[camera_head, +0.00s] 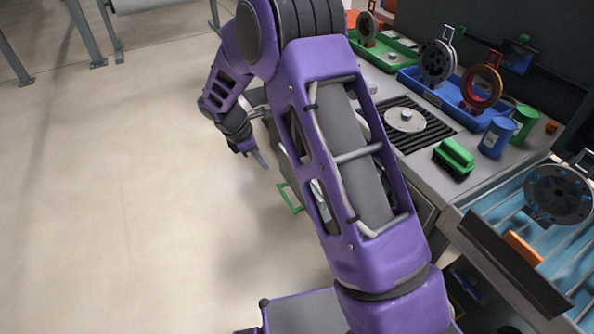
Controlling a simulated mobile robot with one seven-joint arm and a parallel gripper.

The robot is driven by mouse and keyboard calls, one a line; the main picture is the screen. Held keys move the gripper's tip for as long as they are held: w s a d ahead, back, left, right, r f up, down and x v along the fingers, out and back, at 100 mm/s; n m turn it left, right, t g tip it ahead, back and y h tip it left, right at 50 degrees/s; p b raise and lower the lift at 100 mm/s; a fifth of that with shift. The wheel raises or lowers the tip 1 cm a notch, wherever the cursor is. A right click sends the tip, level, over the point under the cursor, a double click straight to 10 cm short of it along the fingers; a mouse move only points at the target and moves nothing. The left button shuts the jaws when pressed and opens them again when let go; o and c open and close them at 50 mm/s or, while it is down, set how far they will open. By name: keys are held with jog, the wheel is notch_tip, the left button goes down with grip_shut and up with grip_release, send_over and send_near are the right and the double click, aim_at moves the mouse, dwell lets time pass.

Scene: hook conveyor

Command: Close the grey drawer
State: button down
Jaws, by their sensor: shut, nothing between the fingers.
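My gripper (259,160) hangs to the left of the workbench, beside its front, with the fingers together and pointing down. A green handle (289,199) sticks out from the bench front, below and to the right of my gripper, and the two look apart. A small grey part, perhaps of the drawer, shows between my arm's bars, but my purple arm hides most of the bench front. I cannot tell how far the grey drawer stands open.
The workbench holds a green tray (415,54), a blue tray (425,91), a green brush (454,154) and blue and green cups. A conveyor (480,196) with a hanging disc (558,194) runs at the right. The floor (130,190) at left is clear.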

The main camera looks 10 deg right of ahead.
notch_tip(320, 180, down, 2)
jog(key=n, duration=0.2)
jog(key=b, duration=0.2)
send_over(296, 188)
jog(key=a, duration=0.2)
notch_tip(296, 188, down, 9)
jog(key=shift+s+m, duration=0.3)
jog(key=shift+s, duration=0.1)
jog(key=w+d, duration=0.2)
jog(key=d, duration=0.6)
jog(key=w+d+p, duration=0.1)
jog(key=w+d, duration=0.1)
jog(key=d, duration=0.7)
jog(key=w+d+p, duration=0.1)
jog(key=w+d, duration=0.2)
jog(key=d, duration=0.5)
jog(key=shift+d, duration=0.35)
